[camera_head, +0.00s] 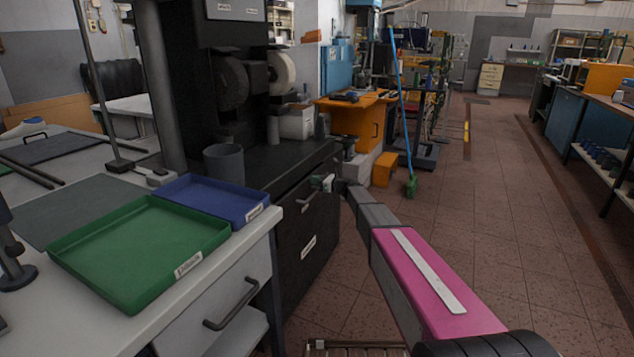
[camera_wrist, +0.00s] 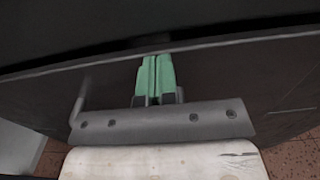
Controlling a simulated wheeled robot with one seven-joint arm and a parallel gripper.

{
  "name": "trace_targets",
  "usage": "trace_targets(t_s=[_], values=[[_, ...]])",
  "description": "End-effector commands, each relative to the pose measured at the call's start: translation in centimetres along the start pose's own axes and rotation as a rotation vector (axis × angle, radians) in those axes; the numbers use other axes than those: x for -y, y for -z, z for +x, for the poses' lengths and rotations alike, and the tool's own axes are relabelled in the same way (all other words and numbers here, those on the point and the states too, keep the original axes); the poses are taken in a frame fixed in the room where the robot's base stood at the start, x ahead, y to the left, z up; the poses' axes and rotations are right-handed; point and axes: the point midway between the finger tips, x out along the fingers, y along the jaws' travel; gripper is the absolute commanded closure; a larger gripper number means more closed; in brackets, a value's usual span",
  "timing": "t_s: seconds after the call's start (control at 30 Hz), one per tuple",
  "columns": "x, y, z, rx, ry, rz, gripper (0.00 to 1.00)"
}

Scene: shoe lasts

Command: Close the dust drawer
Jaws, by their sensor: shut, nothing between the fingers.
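The dust drawer (camera_head: 300,240) is the dark front panel, with a white label, low in the black grinding machine's cabinet. In the wrist view its dark front (camera_wrist: 220,80) fills the middle, with a pale top edge and a black band above it. I cannot tell how far it stands out. A thin grey handle (camera_wrist: 80,95) shows at the left. My gripper (camera_head: 325,183) is at the upper part of this front. Its green fingers (camera_wrist: 155,72) are together, empty, with tips near the top edge; contact is not clear.
A white bench with a green tray (camera_head: 140,250), a blue tray (camera_head: 212,200) and a handled drawer (camera_head: 232,300) stands left of the cabinet. A grey cup (camera_head: 224,165) stands on the machine's ledge. A broom (camera_head: 400,90) stands behind. The tiled floor to the right is clear.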

Motion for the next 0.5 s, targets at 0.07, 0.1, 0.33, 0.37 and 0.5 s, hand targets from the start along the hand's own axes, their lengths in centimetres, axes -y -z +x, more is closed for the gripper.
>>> trace_targets(t_s=[0.07,0.1,0.33,0.37,0.5], values=[[0.1,-0.1,0.8,0.003,-0.003,0.0,1.0],[0.1,-0.1,0.8,0.003,-0.003,0.001,1.0],[0.1,-0.1,0.7,0.004,-0.004,0.001,1.0],[0.0,-0.2,0.6,0.004,-0.004,0.001,1.0],[-0.3,-0.2,-1.0,0.004,-0.003,0.001,1.0]])
